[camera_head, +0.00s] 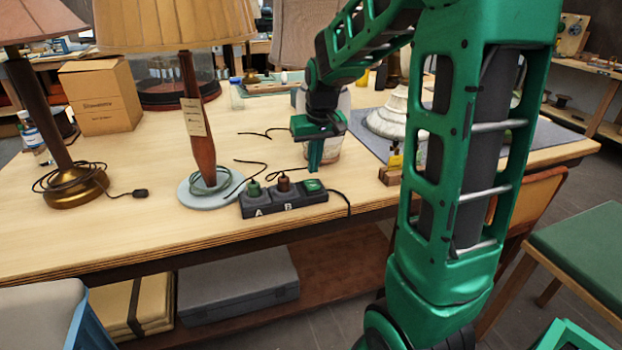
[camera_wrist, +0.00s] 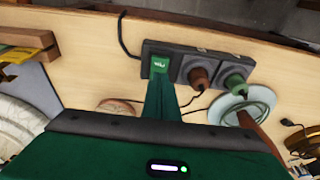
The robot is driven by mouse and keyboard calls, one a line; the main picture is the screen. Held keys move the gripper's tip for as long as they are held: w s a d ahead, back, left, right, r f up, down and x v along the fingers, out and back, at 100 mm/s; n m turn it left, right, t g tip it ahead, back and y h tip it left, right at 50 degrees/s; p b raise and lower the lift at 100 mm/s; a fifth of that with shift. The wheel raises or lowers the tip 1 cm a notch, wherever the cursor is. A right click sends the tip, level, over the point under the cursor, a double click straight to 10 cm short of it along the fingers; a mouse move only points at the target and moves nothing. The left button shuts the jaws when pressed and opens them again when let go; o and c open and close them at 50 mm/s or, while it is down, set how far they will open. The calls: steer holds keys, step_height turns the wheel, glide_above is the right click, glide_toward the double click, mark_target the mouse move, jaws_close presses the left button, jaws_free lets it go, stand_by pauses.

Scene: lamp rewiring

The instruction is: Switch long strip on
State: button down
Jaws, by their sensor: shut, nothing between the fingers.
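The long strip (camera_head: 283,200) is a dark power strip lying near the front edge of the table. It has sockets marked A and B, with a green plug (camera_head: 254,189) in A and a brown plug (camera_head: 283,183) in B. A green switch (camera_head: 312,186) sits at its right end. In the wrist view the strip (camera_wrist: 213,50) runs across the top, with the green switch (camera_wrist: 160,65) at its left end. My gripper (camera_head: 314,168) is shut and empty, pointing down just above the switch. Whether the fingertips touch the switch, I cannot tell.
A lamp with a wooden stem (camera_head: 196,120) stands left of the strip on a pale round base. A brass-based lamp (camera_head: 75,188) is farther left. Loose black cables lie behind the strip.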

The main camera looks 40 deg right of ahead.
mark_target(313, 187)
steer(key=shift+s+f, duration=0.15)
steer(key=shift+f, duration=2.1)
steer(key=shift+s+a+f, duration=0.1)
steer(key=shift+s+f, duration=0.05)
steer(key=shift+f, duration=0.2)
steer(key=shift+r, duration=0.2)
steer(key=shift+r, duration=0.65)
